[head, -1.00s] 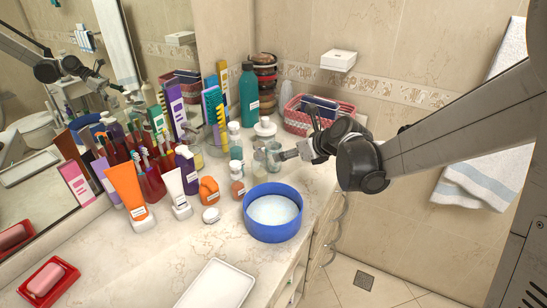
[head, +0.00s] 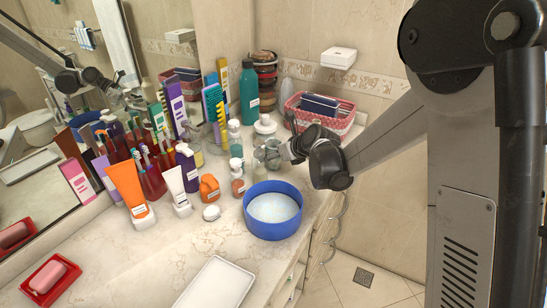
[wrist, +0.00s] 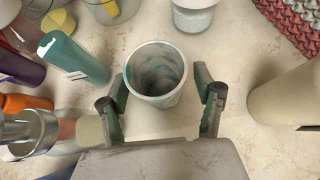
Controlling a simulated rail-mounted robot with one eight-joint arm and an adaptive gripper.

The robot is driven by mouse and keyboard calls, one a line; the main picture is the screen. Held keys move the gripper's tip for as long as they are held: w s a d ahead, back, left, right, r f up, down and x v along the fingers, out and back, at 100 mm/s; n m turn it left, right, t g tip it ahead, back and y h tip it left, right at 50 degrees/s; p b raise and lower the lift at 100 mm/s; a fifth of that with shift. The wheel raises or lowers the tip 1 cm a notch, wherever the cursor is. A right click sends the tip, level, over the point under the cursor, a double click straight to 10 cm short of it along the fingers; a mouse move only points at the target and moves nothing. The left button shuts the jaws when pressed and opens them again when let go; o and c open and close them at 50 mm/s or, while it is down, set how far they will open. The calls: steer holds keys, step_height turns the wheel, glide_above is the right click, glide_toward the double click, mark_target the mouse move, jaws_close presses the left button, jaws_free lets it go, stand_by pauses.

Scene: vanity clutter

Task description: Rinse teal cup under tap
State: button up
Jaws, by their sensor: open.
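A cup with a mottled grey-teal inside (wrist: 157,70) stands upright on the marble counter in the wrist view. My gripper (wrist: 161,88) is open, with one finger on each side of the cup, low in the picture. I cannot tell whether either finger touches it. In the head view my gripper (head: 272,153) is among the small containers at the back right of the counter and partly hides the cup. I see no tap for certain in either view.
A blue round basin (head: 257,231) stands in front of my gripper. Bottles, including a teal one (wrist: 75,57), crowd the left. A red woven basket (head: 338,121) is behind on the right. A white tray (head: 216,285) lies at the counter's front.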

steer(key=shift+w+a+f, duration=0.2)
steer(key=c, duration=1.4)
steer(key=shift+r, duration=0.1)
